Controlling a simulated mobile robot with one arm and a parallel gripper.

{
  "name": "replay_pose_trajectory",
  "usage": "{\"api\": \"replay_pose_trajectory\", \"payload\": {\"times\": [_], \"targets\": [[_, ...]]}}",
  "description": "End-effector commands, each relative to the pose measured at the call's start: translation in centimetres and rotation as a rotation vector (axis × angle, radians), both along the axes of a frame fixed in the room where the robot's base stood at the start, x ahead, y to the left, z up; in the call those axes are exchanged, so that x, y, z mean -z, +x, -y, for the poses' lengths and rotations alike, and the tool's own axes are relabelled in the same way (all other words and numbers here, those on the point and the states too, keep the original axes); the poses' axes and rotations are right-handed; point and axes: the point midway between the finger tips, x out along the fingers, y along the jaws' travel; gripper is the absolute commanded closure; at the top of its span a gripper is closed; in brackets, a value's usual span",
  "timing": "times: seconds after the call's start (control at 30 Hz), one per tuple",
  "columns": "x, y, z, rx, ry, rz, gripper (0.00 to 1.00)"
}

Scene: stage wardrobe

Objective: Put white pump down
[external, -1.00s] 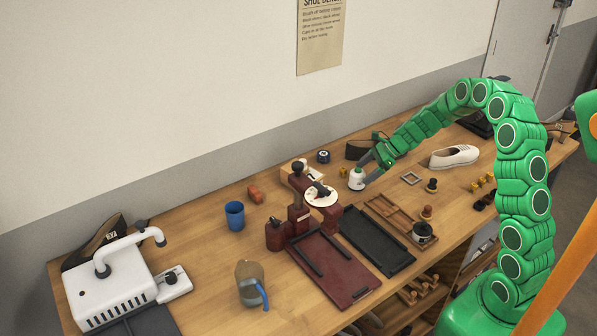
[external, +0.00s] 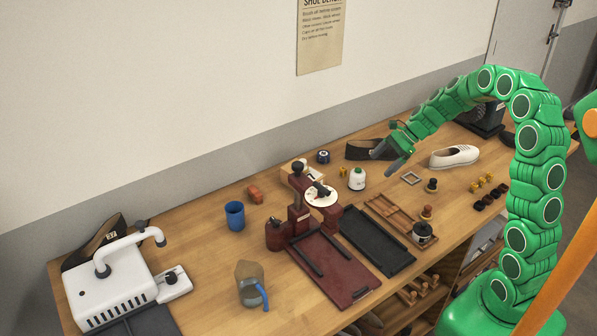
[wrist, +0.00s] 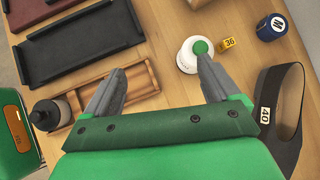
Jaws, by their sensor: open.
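My gripper (external: 386,160) is open and empty. In the external view it is above and to the right of the pump, apart from it.
A dark shoe (external: 360,150) tagged 40 lies behind my gripper, and a blue-black jar (external: 323,156) stands behind the pump. A yellow tag marked 36 (wrist: 229,43) is beside the pump. A wooden tray (external: 385,212), black tray (external: 390,262) and white shoe (external: 455,156) are nearby.

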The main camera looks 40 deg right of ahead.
Motion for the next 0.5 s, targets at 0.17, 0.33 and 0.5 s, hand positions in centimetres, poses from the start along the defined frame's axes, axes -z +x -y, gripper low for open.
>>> {"api": "replay_pose_trajectory", "payload": {"times": [0.17,0.33,0.5], "targets": [[-2.5,-4.6,-2.9,-0.216,-0.089,0.075,0.11],[-4.1,-9.3,-5.0,-0.419,-0.166,0.129,0.11],[-5.4,-14.1,-6.3,-0.618,-0.242,0.182,0.11]]}}
